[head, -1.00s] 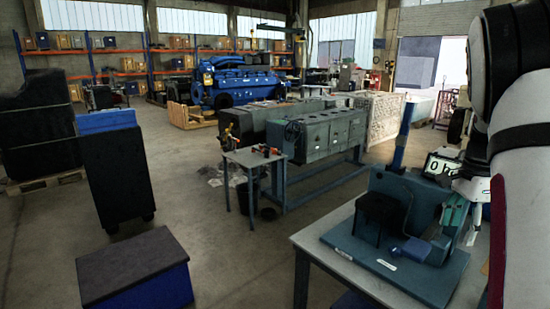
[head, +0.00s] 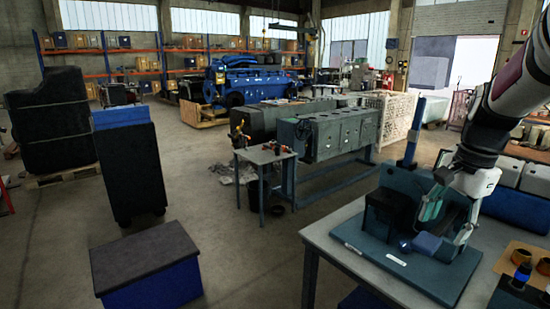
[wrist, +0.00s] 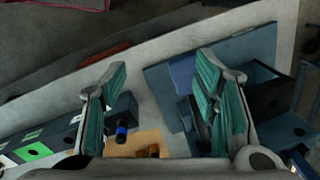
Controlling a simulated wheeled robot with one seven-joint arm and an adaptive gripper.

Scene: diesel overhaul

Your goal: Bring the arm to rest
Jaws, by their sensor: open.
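My gripper (head: 447,222) is open and points down over the blue-green fixture board (head: 372,262) on the grey table at the right. No object shows between its fingers. In the wrist view both green-padded fingers of my gripper (wrist: 162,78) are spread wide, and the board (wrist: 255,52) lies beyond the right finger. My arm comes down from the upper right and hides part of the fixture.
On the table's right are a tan pad (head: 522,262) with small parts and a dark-blue-capped item (head: 521,273). Grey cases (head: 505,172) stand behind. A smaller table (head: 265,157), a green engine block (head: 330,132) and a dark box (head: 146,262) stand left; open floor lies between.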

